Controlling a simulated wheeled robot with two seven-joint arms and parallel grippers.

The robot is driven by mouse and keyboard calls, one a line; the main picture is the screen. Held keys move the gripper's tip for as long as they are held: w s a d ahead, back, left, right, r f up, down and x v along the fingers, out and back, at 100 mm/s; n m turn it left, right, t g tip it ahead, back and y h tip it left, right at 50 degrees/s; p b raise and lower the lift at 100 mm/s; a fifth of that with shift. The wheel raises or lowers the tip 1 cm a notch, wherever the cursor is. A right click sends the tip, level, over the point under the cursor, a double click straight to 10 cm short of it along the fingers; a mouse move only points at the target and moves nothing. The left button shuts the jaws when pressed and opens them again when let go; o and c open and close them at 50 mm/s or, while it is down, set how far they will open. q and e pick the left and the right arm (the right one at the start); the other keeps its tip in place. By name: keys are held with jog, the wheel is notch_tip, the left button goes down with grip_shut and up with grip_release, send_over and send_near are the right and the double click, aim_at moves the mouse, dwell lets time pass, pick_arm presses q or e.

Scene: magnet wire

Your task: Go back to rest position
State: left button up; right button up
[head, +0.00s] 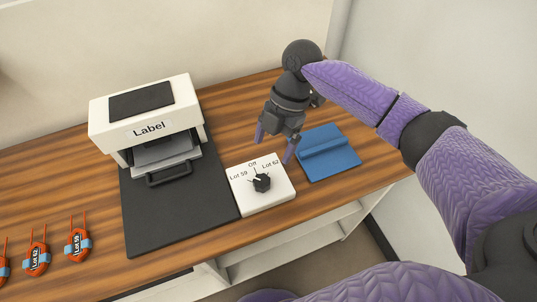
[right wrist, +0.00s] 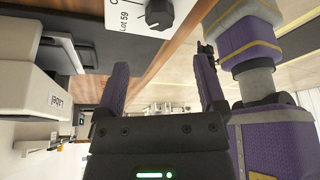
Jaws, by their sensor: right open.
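My right gripper (head: 274,146) is open and empty, pointing down above the back edge of a white switch box (head: 275,193). The box has a black knob (head: 262,183) marked Lot 59, Off and Lot 62; its exact setting is hard to read. The fingers are apart from the knob. In the right wrist view, the open fingers (right wrist: 160,85) have nothing between them, and the knob (right wrist: 159,14) shows at the top. My left gripper is not in view.
A white Label machine (head: 148,130) stands on a black mat (head: 150,222) at left. Orange tagged pieces, including Lot 62 (head: 37,258) and Lot 59 (head: 77,243), lie at lower left. A blue tray (head: 340,166) sits right of the box. The wooden counter (head: 65,170) has bare areas.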

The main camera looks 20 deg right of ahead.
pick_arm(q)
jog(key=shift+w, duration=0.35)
